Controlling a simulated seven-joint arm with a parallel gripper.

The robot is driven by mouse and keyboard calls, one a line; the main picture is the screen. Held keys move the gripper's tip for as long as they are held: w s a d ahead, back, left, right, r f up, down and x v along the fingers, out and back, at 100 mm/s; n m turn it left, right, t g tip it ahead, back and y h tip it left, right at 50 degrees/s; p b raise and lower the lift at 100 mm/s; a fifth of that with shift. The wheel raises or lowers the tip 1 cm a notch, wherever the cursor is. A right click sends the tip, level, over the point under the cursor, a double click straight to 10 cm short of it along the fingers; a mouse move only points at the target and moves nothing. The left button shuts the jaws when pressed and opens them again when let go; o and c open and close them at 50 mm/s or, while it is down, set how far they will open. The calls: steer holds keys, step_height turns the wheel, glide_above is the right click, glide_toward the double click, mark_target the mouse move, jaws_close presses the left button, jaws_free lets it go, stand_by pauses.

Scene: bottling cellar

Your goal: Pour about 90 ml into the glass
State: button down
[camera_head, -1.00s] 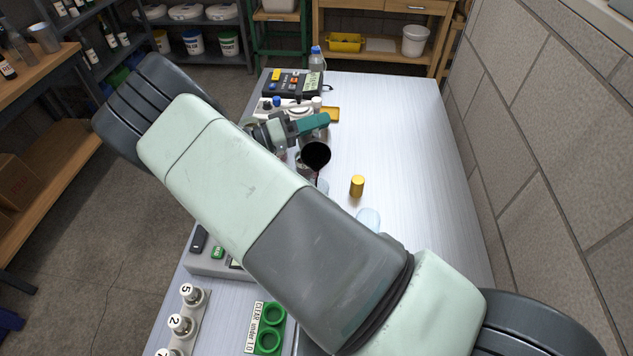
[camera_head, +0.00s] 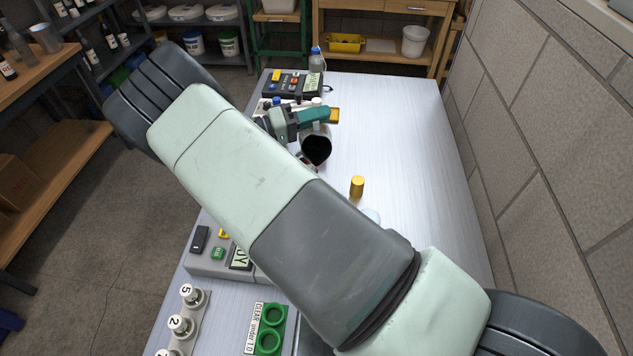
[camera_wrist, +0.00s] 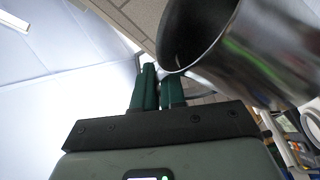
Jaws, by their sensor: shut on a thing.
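A metal jug (camera_head: 316,150) holds dark liquid, its open mouth facing up toward the head camera. My gripper (camera_head: 316,116) has teal fingers and is shut on the jug, at its far side. In the wrist view the shiny jug (camera_wrist: 245,50) fills the upper right, beside the green fingers (camera_wrist: 160,88). Its contents do not show there. No stream is visible now. The receiving glass cannot be made out; my arm covers the area below the jug. A pale translucent round thing (camera_head: 373,215) just shows past the arm's edge; I cannot tell whether it is a glass.
A dark device (camera_head: 292,83) and a clear bottle (camera_head: 317,60) stand at the far end. Grey boxes with buttons (camera_head: 205,262) and a green ring holder (camera_head: 270,330) are nearer. The bench's right side is clear.

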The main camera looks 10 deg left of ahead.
steer(key=shift+w+a+r+n+y, duration=0.15)
steer(key=shift+w+n+y, duration=0.15)
steer(key=shift+w+n, duration=0.45)
steer(key=shift+w+a+r+n+y, duration=0.15)
steer(key=shift+w+n+y, duration=0.2)
steer(key=shift+n, duration=0.6)
steer(key=shift+w+g, duration=0.1)
steer(key=shift+g, duration=0.2)
steer(key=shift+w+f+n, duration=0.4)
steer(key=shift+f+n, duration=0.05)
steer(key=shift+n, duration=0.05)
steer(key=w+a+f+n+g+y+p, duration=0.1)
steer(key=w+f+n+g+p, duration=0.1)
steer(key=w+n, duration=0.5)
steer(key=shift+w+f, duration=0.2)
steer(key=shift+w, duration=0.1)
steer(key=shift+a+y, duration=0.1)
steer(key=shift+y, duration=0.15)
